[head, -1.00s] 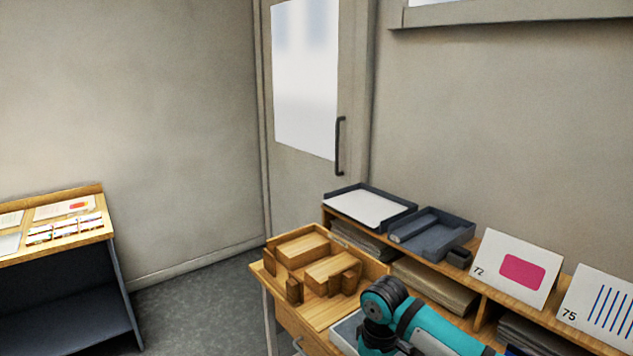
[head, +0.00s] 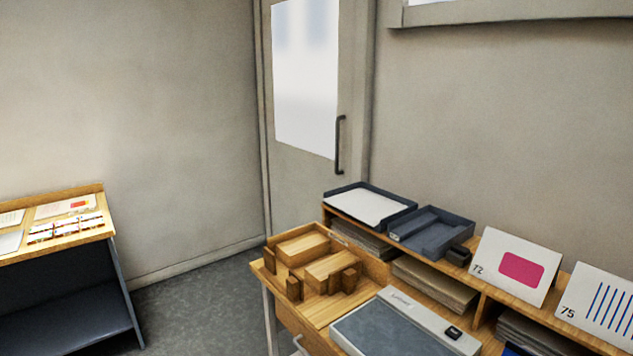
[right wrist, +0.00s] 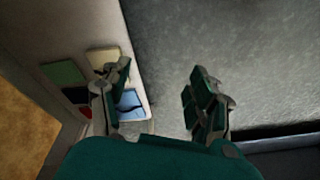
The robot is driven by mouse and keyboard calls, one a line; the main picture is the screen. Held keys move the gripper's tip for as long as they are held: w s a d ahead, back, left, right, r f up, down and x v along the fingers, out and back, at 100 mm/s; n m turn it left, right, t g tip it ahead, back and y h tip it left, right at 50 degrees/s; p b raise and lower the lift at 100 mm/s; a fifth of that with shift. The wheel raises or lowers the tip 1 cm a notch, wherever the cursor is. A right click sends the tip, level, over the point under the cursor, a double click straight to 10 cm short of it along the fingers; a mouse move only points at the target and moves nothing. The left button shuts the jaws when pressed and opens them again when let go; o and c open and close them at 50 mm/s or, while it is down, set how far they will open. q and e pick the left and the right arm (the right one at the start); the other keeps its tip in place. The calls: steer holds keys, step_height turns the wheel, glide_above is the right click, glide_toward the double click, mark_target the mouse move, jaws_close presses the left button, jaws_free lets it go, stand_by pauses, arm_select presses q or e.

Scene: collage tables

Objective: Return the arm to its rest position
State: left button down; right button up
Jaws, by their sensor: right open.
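My right gripper (right wrist: 160,95) shows only in the right wrist view. Its two dark green fingers are spread apart, with nothing between them but grey floor (right wrist: 185,45) some way off. Neither of my arms shows in the head view now, and my left gripper is in no view.
In the head view, a wooden desk holds a tray with wooden blocks (head: 303,245), a grey-topped device (head: 400,325), paper trays (head: 432,230) and cards (head: 515,268). Another table (head: 75,238) stands left. Coloured pads (right wrist: 65,73) lie beside my gripper in the wrist view.

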steer(key=s+d+f, duration=0.2)
steer(key=s+f, duration=0.4)
steer(key=s, duration=0.3)
steer(key=s+d+f, duration=0.2)
steer(key=s+f, duration=0.4)
steer(key=s, duration=0.2)
steer(key=s+d+f, duration=0.1)
steer(key=s+f, duration=0.1)
steer(key=s, duration=0.9)
steer(key=s+d+f+g+h, duration=0.1)
steer(key=s+f, duration=0.2)
steer(key=s, duration=0.8)
steer(key=shift+d, duration=0.4)
